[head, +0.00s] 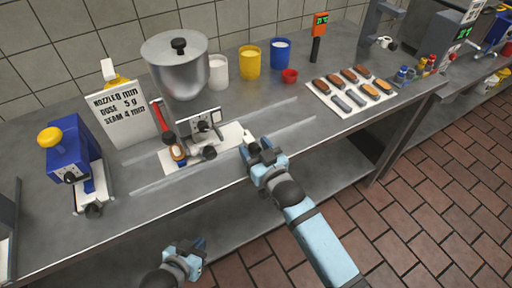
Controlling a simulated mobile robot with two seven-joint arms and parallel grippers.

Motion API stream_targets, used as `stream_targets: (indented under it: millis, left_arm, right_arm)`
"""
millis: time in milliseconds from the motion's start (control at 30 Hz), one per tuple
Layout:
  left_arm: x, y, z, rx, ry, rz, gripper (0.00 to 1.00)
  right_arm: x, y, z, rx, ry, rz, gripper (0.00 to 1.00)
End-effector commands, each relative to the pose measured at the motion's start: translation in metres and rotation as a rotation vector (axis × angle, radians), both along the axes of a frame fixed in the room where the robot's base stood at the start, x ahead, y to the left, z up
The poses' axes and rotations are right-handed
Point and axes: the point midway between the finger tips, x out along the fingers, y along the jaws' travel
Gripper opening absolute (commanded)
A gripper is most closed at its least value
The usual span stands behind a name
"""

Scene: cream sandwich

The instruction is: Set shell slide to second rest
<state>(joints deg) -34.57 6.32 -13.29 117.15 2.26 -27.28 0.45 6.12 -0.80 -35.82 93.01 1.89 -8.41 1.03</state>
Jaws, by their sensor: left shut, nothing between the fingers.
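A cream depositor with a steel hopper (176,75) stands on the steel counter. A white base plate (225,137) lies under its nozzle, and a small brown shell with something pale in it (178,153) sits near its left part. I take this to be the shell slide area; the slide's rest marks are too small to make out. My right gripper (256,147) is at the plate's right end, by a small white piece (246,136); whether it touches or grips it I cannot tell. My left gripper (200,246) is shut and empty, low in front of the counter.
A sign (122,108) and a blue machine with a yellow knob (70,155) stand left. A tray of shells (341,100) lies right. The counter front between is clear.

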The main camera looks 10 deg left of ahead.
Motion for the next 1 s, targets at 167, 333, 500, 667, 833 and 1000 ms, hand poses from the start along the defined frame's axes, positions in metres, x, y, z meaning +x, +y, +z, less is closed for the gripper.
stream_targets:
  millis: [167, 333, 500, 667, 833, 1000]
  left_arm:
    - [0.000, 0.001, 0.000, 0.004, -0.001, -0.005, 0.00]
    - [-0.001, 0.002, 0.000, 0.009, -0.001, -0.009, 0.00]
    - [-0.001, 0.004, 0.001, 0.016, -0.003, -0.014, 0.00]
    - [-0.001, 0.004, 0.002, 0.016, -0.005, -0.013, 0.00]
    - [-0.001, 0.003, 0.003, 0.012, -0.005, -0.010, 0.00]
    - [-0.001, 0.001, 0.003, 0.005, -0.004, -0.005, 0.00]
  right_arm:
    - [0.000, 0.000, 0.000, 0.000, 0.000, 0.000, 0.58]
    - [-0.009, -0.007, -0.001, -0.001, 0.002, 0.000, 0.58]
    - [-0.036, -0.027, -0.001, -0.002, 0.002, 0.000, 0.58]
    - [-0.067, -0.049, -0.001, -0.002, 0.002, 0.000, 0.58]
    - [-0.094, -0.068, -0.001, -0.001, 0.002, 0.000, 0.58]
    - [-0.108, -0.079, 0.000, -0.001, 0.001, -0.001, 0.58]
